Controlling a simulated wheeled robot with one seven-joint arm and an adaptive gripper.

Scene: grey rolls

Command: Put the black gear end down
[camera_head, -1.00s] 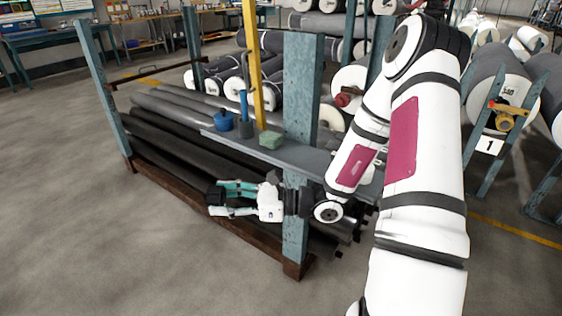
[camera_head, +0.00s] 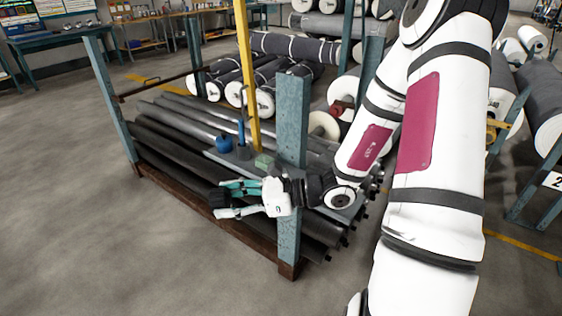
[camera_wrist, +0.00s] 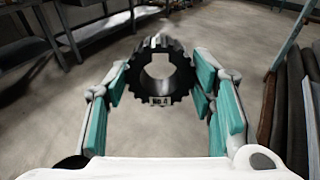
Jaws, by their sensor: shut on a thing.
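The black gear (camera_wrist: 163,97) is a toothed ring with a large round hole and a small pale label on its lower edge. My gripper (camera_head: 224,199) is shut on it, with a teal-padded finger on each side, as the wrist view shows. In the head view the gear (camera_head: 217,198) is a small dark shape at the fingertips, in front of the rack of rolls. It is held in the air. In the wrist view the hole faces the camera and the floor shows through it.
A blue-grey post (camera_head: 291,130) stands close to my arm. Open floor (camera_head: 80,220) lies to the left.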

